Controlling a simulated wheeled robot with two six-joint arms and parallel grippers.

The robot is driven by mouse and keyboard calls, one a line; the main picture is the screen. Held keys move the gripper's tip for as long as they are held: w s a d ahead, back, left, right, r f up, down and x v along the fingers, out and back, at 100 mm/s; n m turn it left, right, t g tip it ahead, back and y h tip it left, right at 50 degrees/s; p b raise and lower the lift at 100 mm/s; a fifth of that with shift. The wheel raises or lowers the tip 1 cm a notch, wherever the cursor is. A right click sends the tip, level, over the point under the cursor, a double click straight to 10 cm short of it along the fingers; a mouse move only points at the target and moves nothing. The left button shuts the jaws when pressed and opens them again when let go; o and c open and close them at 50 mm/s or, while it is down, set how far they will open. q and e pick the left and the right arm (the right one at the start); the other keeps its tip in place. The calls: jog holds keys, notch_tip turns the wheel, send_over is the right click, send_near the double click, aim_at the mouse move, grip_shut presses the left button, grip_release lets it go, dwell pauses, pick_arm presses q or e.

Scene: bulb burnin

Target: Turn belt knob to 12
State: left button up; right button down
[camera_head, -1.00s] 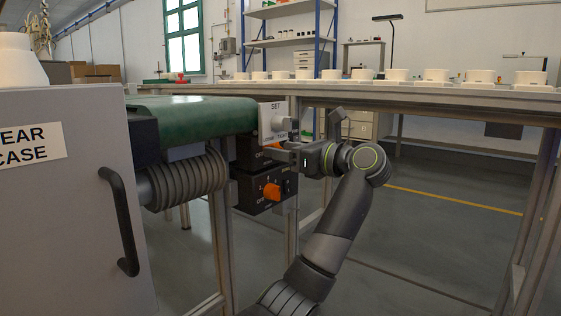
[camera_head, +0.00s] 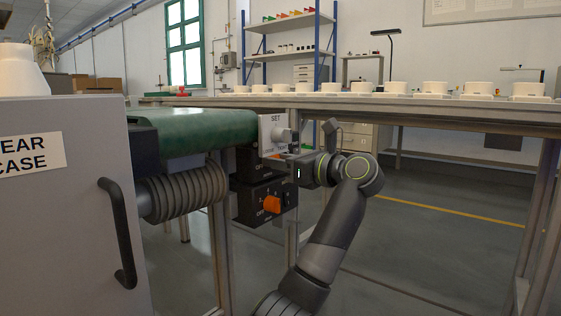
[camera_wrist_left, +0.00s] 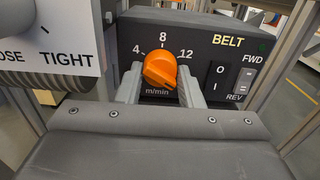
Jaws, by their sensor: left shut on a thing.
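The orange belt knob (camera_wrist_left: 160,70) sits on a black panel (camera_wrist_left: 215,40) marked BELT, with a scale of 4, 8 and 12 m/min. Its top leans a little to the right of the 8; I cannot read an exact pointer mark. My left gripper (camera_wrist_left: 160,88) is shut on the knob, one grey finger on each side of it. My right gripper is not in view.
A lower black box (camera_head: 250,206) has another orange knob (camera_head: 272,203) just below. A green conveyor belt (camera_head: 190,128) and ribbed roller (camera_head: 185,195) lie left. The floor right of my arm is open.

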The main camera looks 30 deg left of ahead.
pick_arm(q)
jog(key=shift+r+n+p, duration=0.2)
jog(key=shift+n+p, duration=1)
jog(key=shift+p, duration=0.3)
jog(key=shift+n+p, duration=0.6)
jog(key=shift+n, duration=0.3)
jog(key=shift+w+f+n+p, duration=0.1)
jog(key=shift+n+p, duration=0.1)
jog(key=shift+n, duration=1.05)
jog(key=shift+s+f+n+p, duration=0.1)
jog(key=shift+n+p, duration=0.1)
jog(key=shift+n, duration=1)
jog(key=shift+w+f+n+p, duration=0.1)
jog(key=shift+n+p, duration=0.1)
jog(key=shift+n, duration=1.05)
jog(key=o, duration=1)
jog(key=shift+r, duration=0.1)
jog(key=shift+c, duration=0.2)
